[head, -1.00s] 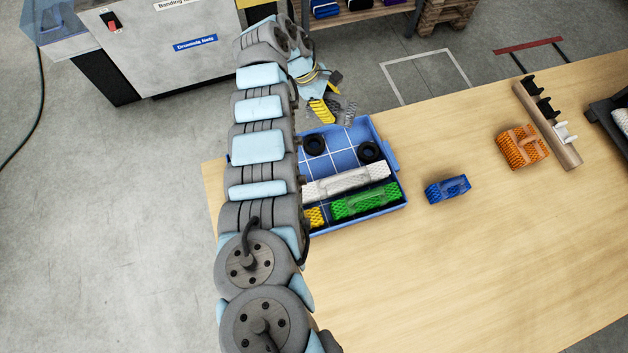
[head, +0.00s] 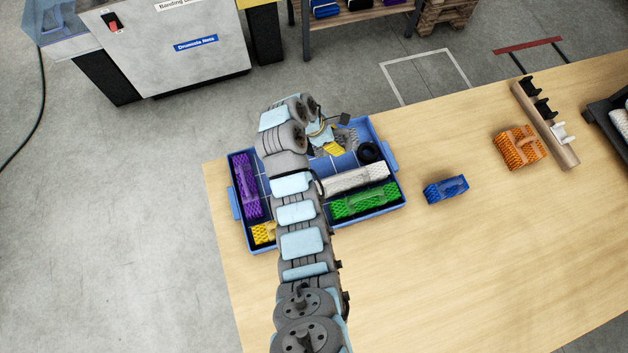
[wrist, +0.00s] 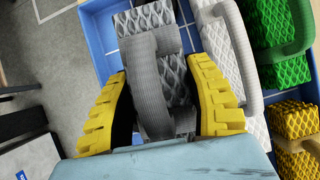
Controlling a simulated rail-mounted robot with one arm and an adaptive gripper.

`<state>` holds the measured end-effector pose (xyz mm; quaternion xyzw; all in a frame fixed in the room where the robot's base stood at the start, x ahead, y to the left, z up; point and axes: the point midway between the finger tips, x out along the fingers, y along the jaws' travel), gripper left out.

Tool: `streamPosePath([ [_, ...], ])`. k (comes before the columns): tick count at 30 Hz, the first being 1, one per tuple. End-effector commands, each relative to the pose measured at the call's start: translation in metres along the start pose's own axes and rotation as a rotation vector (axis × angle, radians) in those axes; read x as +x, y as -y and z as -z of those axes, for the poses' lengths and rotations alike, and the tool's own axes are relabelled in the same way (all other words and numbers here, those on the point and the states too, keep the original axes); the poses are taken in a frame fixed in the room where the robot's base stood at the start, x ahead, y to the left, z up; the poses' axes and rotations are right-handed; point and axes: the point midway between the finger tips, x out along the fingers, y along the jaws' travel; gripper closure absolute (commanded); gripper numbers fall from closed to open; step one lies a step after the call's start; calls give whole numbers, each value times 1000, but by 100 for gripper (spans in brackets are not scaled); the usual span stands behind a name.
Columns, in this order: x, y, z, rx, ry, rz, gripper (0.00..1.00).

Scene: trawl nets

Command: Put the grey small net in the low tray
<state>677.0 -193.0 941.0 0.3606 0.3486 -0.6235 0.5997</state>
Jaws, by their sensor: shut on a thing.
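The grey small net (wrist: 155,60), a meshed bundle with a ribbed handle, is between the two yellow fingers of my gripper (wrist: 160,105) in the wrist view. My gripper is shut on it. In the head view my gripper (head: 335,143) and the grey net (head: 349,137) are over the far part of the low blue tray (head: 391,157). The tray's blue floor (wrist: 97,38) shows beside the net in the wrist view. I cannot tell whether the net touches the tray floor. My arm hides part of the tray.
A blue net (head: 446,188) and an orange net (head: 520,148) lie on the table to the right. The near table is clear.

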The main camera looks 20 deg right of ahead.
Motion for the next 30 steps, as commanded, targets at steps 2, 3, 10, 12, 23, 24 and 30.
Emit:
streamPosePath([
  [2, 5, 7, 3, -25, 1, -17, 88],
  [3, 6, 8, 4, -35, 1, -24, 88],
  [10, 14, 15, 10, -66, 1, -40, 88],
  [12, 19, 15, 13, -67, 1, -39, 88],
  [23, 47, 14, 29, -66, 2, -39, 88],
  [24, 49, 14, 30, -66, 2, -39, 88],
  [30, 67, 15, 41, -68, 1, -37, 88],
])
